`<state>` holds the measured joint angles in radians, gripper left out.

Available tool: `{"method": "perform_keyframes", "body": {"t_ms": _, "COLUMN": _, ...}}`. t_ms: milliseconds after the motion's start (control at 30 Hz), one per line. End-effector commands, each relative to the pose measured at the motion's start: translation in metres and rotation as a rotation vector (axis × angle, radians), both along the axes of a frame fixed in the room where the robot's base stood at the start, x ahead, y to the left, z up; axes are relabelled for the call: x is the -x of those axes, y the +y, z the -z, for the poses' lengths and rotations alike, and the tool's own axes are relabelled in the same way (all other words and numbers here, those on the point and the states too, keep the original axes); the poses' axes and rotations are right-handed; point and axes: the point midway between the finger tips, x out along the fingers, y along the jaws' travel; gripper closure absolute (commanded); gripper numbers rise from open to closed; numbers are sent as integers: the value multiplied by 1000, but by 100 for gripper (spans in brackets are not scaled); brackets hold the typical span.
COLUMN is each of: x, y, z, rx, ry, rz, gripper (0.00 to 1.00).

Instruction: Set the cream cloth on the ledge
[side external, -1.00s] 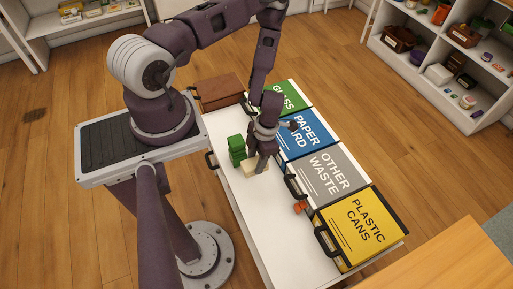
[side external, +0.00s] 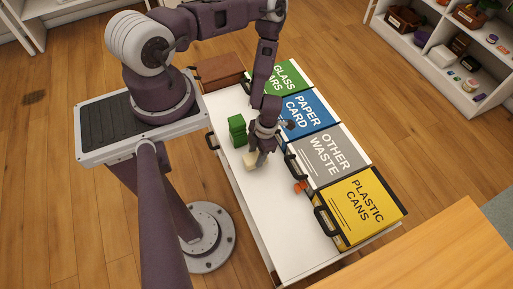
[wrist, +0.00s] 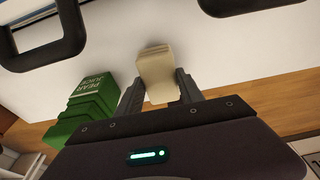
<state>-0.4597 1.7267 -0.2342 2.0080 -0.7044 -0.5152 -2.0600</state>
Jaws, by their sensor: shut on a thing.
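The cream cloth (side external: 250,159) is a small folded block between the fingers of my gripper (side external: 257,163), just over the white surface (side external: 275,215). In the wrist view the cloth (wrist: 157,72) sits between the two fingertips of my gripper (wrist: 157,88), shut on it, with its far end sticking out past them. I cannot tell whether its underside touches the white surface. No separate ledge can be told apart from this surface.
Bins line the far side: green, blue (side external: 303,108), grey (side external: 328,153) and yellow (side external: 365,205). A small orange object (side external: 300,187) lies near the grey bin. The surface's near end is clear.

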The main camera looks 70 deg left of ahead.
Motion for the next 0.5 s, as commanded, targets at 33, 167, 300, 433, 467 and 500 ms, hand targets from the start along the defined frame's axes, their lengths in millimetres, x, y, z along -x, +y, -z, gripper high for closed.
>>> {"method": "perform_keyframes", "body": {"t_ms": 33, "x": 1, "y": 0, "z": 4, "rx": 0, "ry": 1, "rz": 0, "gripper": 100}}
{"method": "perform_keyframes", "body": {"t_ms": 167, "x": 1, "y": 0, "z": 11, "rx": 0, "ry": 1, "rz": 0, "gripper": 100}}
{"method": "perform_keyframes", "body": {"t_ms": 300, "x": 0, "y": 0, "z": 13, "rx": 0, "ry": 1, "rz": 0, "gripper": 100}}
{"method": "perform_keyframes", "body": {"t_ms": 433, "x": 0, "y": 0, "z": 13, "rx": 0, "ry": 1, "rz": 0, "gripper": 100}}
{"method": "perform_keyframes", "body": {"t_ms": 467, "x": 0, "y": 0, "z": 13, "rx": 0, "ry": 1, "rz": 0, "gripper": 100}}
{"method": "perform_keyframes", "body": {"t_ms": 500, "x": 0, "y": 0, "z": 13, "rx": 0, "ry": 1, "rz": 0, "gripper": 100}}
